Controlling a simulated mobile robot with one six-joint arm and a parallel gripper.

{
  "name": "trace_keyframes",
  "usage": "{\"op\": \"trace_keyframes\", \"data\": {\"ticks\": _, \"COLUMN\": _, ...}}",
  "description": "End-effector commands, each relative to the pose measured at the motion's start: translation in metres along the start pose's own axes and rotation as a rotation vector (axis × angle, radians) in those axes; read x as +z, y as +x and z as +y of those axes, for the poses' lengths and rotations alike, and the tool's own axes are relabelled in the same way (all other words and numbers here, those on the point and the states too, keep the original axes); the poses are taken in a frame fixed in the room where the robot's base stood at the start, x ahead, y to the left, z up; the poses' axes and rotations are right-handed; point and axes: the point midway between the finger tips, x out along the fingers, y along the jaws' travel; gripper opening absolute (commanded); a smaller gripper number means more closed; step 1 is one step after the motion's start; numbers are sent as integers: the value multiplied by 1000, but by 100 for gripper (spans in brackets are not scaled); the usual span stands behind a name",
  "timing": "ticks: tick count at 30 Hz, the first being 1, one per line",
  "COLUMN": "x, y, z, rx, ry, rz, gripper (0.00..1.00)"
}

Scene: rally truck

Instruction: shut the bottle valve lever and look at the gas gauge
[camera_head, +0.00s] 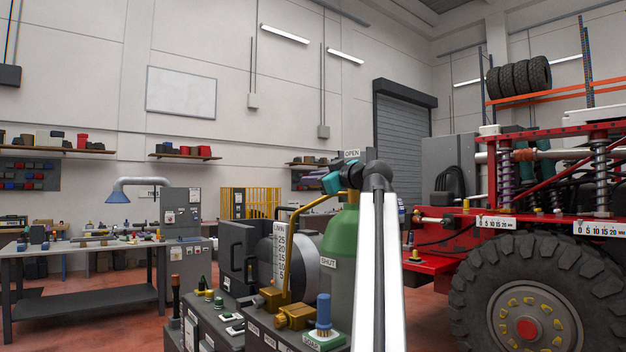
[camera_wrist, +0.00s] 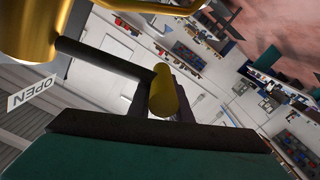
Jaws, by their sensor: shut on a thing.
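The green gas bottle (camera_head: 340,262) stands in the middle of the head view, with a brass pipe (camera_head: 303,210) beside it. An OPEN label (camera_head: 351,154) is near its top, and a SHUT label (camera_head: 328,262) is lower down. My gripper (camera_head: 327,181) is at the bottle's top and hides most of the valve. In the wrist view, a dark lever with a yellow end (camera_wrist: 168,92) runs from the brass valve body (camera_wrist: 28,25) to my jaws, which are shut on it. The OPEN label also shows there (camera_wrist: 33,92). The white L/MIN gauge (camera_head: 281,258) stands left of the bottle; its reading is too small to tell.
A grey bench with brass fittings (camera_head: 295,315) and a blue-topped SOAP item (camera_head: 323,312) is below the bottle. A red truck (camera_head: 470,240) with a big tyre (camera_head: 525,300) stands at right. A worktable (camera_head: 80,250) is at left, with open floor before it.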

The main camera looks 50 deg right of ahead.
Motion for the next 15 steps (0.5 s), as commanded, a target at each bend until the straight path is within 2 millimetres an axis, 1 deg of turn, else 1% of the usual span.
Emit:
{"op": "trace_keyframes", "data": {"ticks": 1, "x": 13, "y": 0, "z": -2, "rx": 4, "ry": -1, "rz": -6, "gripper": 0}}
{"op": "trace_keyframes", "data": {"ticks": 4, "x": 19, "y": 2, "z": -7, "rx": 0, "ry": -2, "rz": -3, "gripper": 0}}
{"op": "trace_keyframes", "data": {"ticks": 5, "x": 15, "y": 2, "z": -6, "rx": 1, "ry": -3, "rz": -3, "gripper": 0}}
{"op": "trace_keyframes", "data": {"ticks": 12, "x": 11, "y": 3, "z": -6, "rx": 0, "ry": -4, "rz": 1, "gripper": 39}}
{"op": "trace_keyframes", "data": {"ticks": 15, "x": 10, "y": 3, "z": -6, "rx": 0, "ry": -4, "rz": 1, "gripper": 39}}
